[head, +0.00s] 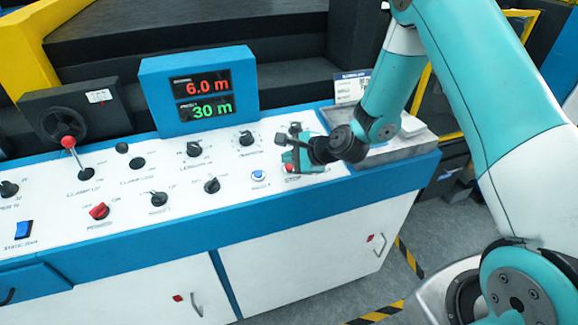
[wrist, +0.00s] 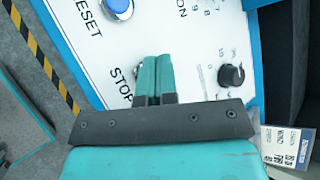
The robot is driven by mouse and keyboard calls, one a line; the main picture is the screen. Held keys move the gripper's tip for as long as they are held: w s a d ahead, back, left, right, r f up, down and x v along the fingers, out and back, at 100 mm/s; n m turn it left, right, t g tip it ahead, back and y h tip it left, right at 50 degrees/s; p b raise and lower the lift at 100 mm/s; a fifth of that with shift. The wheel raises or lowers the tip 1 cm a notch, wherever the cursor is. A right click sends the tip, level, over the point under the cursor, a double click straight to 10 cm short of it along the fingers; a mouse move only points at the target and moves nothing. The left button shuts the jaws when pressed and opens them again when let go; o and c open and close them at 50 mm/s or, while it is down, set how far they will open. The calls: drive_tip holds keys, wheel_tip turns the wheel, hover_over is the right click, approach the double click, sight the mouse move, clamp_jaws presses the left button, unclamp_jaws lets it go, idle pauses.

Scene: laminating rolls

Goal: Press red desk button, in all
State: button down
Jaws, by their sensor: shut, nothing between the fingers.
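The red desk button (head: 291,169) is on the white top of the console (head: 225,178), near its right end. Only a little red shows in the head view, behind my gripper (head: 289,160). My gripper is directly over or at the button, pointing down. In the wrist view my shut, empty fingers (wrist: 155,72) reach the panel beside the STOP label (wrist: 122,82) and hide the button. I cannot tell whether the fingertips touch it.
A blue RESET button (head: 258,176) sits just left of my gripper. A black knob (head: 247,138) is behind it, and a display (head: 199,92) reads 6.0 m and 30 m. A red-topped lever (head: 68,143) and a red switch (head: 99,211) stand further left. A grey tray (head: 405,145) is right.

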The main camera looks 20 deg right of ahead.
drive_tip(key=shift+f, duration=0.1)
idle(0.6)
drive_tip(key=shift+w+f+b, duration=0.1)
drive_tip(key=shift+f+b, duration=0.2)
drive_tip(key=shift+f, duration=0.4)
idle(0.5)
drive_tip(key=shift+r, duration=0.1)
drive_tip(key=shift+r+p, duration=0.45)
drive_tip(key=shift+r, duration=0.3)
drive_tip(key=shift+s+r+p, duration=0.2)
drive_tip(key=shift+r+p, duration=0.45)
drive_tip(key=shift+r, duration=0.15)
drive_tip(key=shift+s+r+p, duration=0.15)
drive_tip(key=shift+r+p, duration=0.5)
drive_tip(key=shift+r, duration=0.15)
drive_tip(key=shift+s+r+p, duration=0.2)
drive_tip(key=shift+r+p, duration=0.45)
drive_tip(key=shift+r, duration=0.15)
